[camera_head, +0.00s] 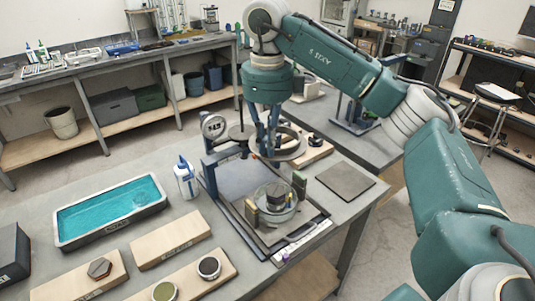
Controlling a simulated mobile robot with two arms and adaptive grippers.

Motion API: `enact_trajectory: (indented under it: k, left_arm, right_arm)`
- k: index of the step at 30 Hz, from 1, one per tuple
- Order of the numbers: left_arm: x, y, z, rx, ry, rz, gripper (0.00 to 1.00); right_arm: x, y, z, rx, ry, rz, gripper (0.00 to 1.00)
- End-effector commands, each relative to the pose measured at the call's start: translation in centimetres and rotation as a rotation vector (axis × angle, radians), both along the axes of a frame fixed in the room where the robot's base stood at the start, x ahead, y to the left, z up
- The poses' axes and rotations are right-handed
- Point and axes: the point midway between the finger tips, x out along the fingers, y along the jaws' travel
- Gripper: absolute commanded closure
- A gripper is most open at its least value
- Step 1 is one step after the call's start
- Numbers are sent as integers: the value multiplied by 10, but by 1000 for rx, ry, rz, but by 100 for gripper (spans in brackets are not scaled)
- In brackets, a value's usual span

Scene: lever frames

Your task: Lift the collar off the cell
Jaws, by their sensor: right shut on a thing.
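My right gripper (268,145) reaches down from above, behind the lever frame's dish. It is shut on a grey ring that looks like the collar (292,152); its fingers partly hide the ring. The cell (291,214) is a clear round dish with a dark cylindrical piece in it, standing on the lever frame's base nearer to me. The ring appears above and behind the cell, apart from it in the picture. I cannot tell the ring's exact height. My left gripper is not in view.
A lever frame (236,178) with a round dial stands around the cell. A flat grey plate (345,182) lies right of the frame, near the table edge.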

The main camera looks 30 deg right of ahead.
Motion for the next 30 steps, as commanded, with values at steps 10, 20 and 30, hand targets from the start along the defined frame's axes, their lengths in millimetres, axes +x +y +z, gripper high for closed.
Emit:
enact_trajectory:
  k: [10, 20, 30]
  left_arm:
    - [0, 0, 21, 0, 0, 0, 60]
    - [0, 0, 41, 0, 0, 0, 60]
    - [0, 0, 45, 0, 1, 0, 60]
  right_arm:
    - [0, 0, 24, 0, -1, 0, 100]
    - [0, 0, 44, 0, -1, 0, 100]
    - [0, 0, 48, 0, -1, 0, 100]
